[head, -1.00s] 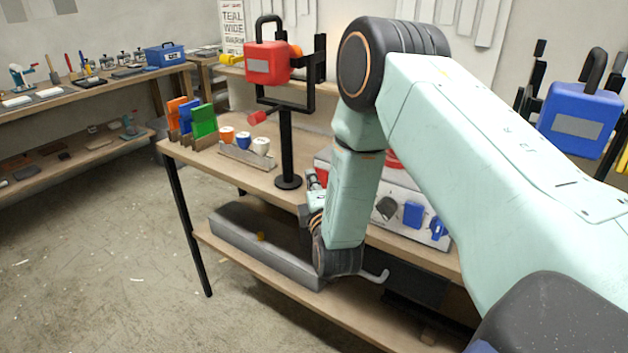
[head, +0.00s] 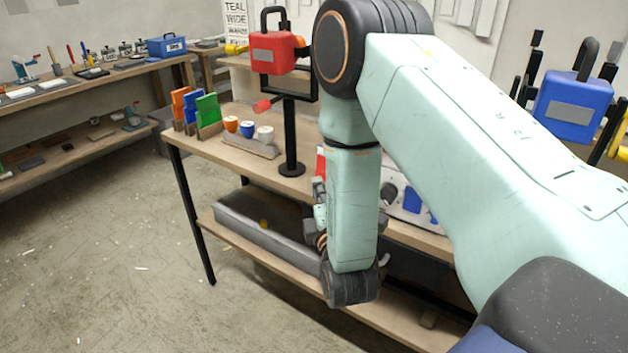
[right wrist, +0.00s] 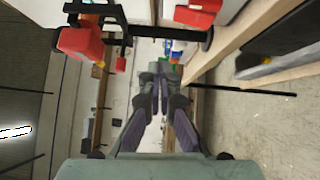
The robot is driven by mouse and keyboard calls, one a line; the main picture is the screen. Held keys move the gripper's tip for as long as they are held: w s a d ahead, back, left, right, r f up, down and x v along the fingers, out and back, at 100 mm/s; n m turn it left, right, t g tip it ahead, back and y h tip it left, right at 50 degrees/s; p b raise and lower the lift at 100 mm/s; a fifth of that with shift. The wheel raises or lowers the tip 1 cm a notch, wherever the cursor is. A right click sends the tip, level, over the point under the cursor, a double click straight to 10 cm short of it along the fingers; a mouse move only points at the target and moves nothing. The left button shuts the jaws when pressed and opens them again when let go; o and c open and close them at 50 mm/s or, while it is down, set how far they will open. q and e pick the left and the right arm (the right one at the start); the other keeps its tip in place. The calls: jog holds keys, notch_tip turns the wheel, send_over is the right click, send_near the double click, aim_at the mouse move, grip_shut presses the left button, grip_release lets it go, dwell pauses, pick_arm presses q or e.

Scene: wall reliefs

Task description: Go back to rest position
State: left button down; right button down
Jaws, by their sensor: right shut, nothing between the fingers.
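My right arm (head: 352,200) reaches in from the right in the head view and bends down in front of the workbench. My right gripper (head: 319,190) is partly hidden behind the arm's lower link, near the bench's front edge. In the right wrist view its fingers (right wrist: 160,75) converge, and it holds nothing. My left gripper is not in view.
The workbench (head: 232,155) carries colored blocks (head: 206,108), small cups (head: 247,129) and a stand with a red box (head: 271,54). A grey tray (head: 255,238) lies on its lower shelf. A blue box (head: 570,105) stands right. Open floor (head: 90,260) lies left.

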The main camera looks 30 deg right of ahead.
jog(key=shift+s+a+r, duration=0.2)
jog(key=shift+s+a, duration=0.15)
jog(key=shift+s, duration=0.2)
jog(key=shift+d+f, duration=0.1)
jog(key=shift+d, duration=0.05)
jog(key=shift+w, duration=0.1)
jog(key=s+a+f+m+g+y+b, duration=0.1)
jog(key=s+a+f+m+g+y, duration=0.25)
jog(key=f, duration=0.55)
jog(key=s+a+f+m+g+y+b, duration=0.1)
jog(key=s+a+f+m+g, duration=0.1)
jog(key=s+f+m+g, duration=0.45)
jog(key=s+a+f+m+g+y+b, duration=0.1)
jog(key=s+a+f+m+g+b, duration=0.1)
jog(key=s+f, duration=0.7)
jog(key=s+a+f+m+g+y+b, duration=0.1)
jog(key=s+f+g, duration=0.4)
jog(key=s, duration=0.8)
notch_tip(320, 180, down, 4)
jog(key=shift+a+r+m+y+b, duration=0.1)
jog(key=shift+a+m+y+b, duration=0.25)
jog(key=shift+a+m+b, duration=0.6)
